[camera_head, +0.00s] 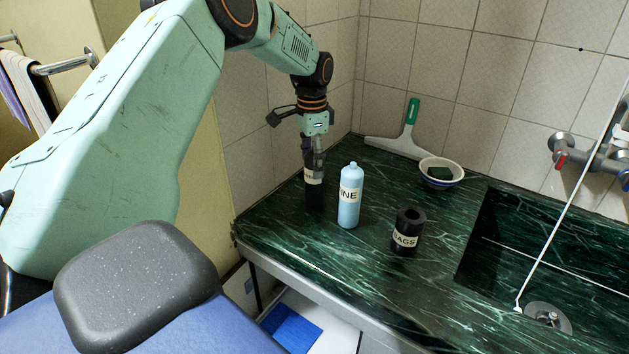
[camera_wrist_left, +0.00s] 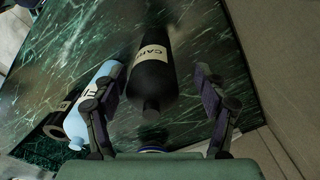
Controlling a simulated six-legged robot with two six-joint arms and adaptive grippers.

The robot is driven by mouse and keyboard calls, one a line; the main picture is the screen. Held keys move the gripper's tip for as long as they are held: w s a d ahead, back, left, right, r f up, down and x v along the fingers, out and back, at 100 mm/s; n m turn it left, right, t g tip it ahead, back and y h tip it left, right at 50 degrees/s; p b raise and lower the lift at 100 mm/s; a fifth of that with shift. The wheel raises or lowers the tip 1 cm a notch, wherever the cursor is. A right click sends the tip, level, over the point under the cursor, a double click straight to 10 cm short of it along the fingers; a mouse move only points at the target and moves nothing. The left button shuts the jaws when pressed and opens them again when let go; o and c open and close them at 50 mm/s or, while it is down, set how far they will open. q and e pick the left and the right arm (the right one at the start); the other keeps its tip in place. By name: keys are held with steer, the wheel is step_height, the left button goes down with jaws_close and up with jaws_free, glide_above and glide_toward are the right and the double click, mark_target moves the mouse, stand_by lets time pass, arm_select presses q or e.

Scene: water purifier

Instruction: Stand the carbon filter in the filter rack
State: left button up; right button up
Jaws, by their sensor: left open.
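The carbon filter is a black bottle (camera_head: 315,192) with a pale label, standing at the back left of the green marble counter. In the left wrist view the black bottle (camera_wrist_left: 152,75) shows "CAR" on its label, and its neck points toward my wrist. My left gripper (camera_head: 316,150) is above it, pointing down. In the wrist view the left gripper (camera_wrist_left: 160,82) is open, with one finger on each side of the bottle and gaps between. I cannot make out a filter rack in either view. My right gripper does not show.
A light blue bottle (camera_head: 349,197) stands close to the filter's right. A black roll labelled BAGS (camera_head: 407,232) stands farther right. A bowl with a sponge (camera_head: 441,173), a squeegee (camera_head: 409,130) and the sink (camera_head: 500,240) lie beyond. A tiled wall (camera_head: 420,60) stands behind.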

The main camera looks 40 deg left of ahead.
arm_select(q)
steer(key=f, duration=0.2)
steer(key=d+f, duration=0.1)
steer(key=f, duration=0.1)
steer(key=shift+s+f, duration=0.1)
steer(key=shift+f, duration=0.25)
steer(key=shift+a, duration=0.15)
steer(key=c, duration=1.3)
